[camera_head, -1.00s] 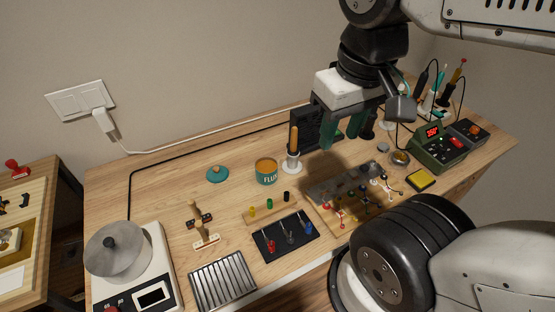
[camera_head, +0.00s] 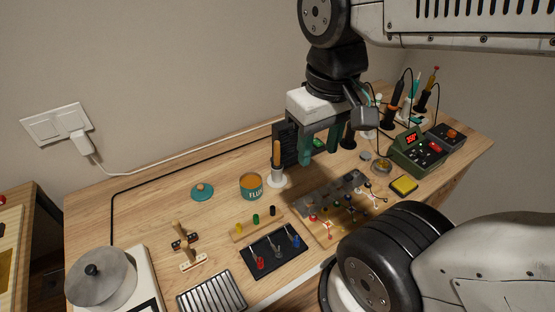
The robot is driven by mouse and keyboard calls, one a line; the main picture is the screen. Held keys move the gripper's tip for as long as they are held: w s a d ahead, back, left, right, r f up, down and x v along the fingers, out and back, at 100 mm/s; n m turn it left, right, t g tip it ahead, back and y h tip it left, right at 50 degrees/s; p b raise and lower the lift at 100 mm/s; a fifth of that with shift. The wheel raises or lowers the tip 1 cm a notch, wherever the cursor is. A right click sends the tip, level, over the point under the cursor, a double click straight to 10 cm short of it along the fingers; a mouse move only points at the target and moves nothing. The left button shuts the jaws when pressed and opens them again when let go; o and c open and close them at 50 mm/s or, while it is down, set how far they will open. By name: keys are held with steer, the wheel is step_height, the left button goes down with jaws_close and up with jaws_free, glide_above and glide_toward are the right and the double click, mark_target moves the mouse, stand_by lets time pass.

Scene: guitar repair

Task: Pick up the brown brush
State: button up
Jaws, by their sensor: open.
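A brush with a brown handle (camera_head: 277,155), apparently the brown brush, stands upright in a small white round holder (camera_head: 278,181) toward the back of the wooden workbench. Its lower end is hidden in or behind the holder. My gripper (camera_head: 319,152) hangs above the bench to the right of the brush, with its two green fingers apart and pointing down. Nothing shows between the fingers. In the picture the left finger is close to the brush handle but apart from it.
A flux tin (camera_head: 251,187) stands left of the brush, with a teal lid (camera_head: 202,192) farther left. A board with wired parts (camera_head: 345,200) lies in front of my gripper. A soldering station (camera_head: 415,150) stands at the right.

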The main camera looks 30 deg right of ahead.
steer(key=w+d+f+n+g, duration=0.1)
steer(key=w+d+f, duration=0.1)
steer(key=w+f, duration=0.5)
steer(key=w+d+f+g, duration=0.1)
steer(key=w+d+f, duration=0.25)
steer(key=w, duration=0.55)
steer(key=n+t, duration=0.1)
steer(key=n, duration=0.1)
glide_above(277, 165)
steer(key=w+d, duration=0.1)
step_height(277, 165, down, 2)
steer(key=shift+f, duration=0.35)
steer(key=f, duration=0.7)
steer(key=shift+a+f, duration=0.15)
steer(key=shift+a, duration=0.1)
steer(key=shift+t, duration=0.3)
jaws_close()
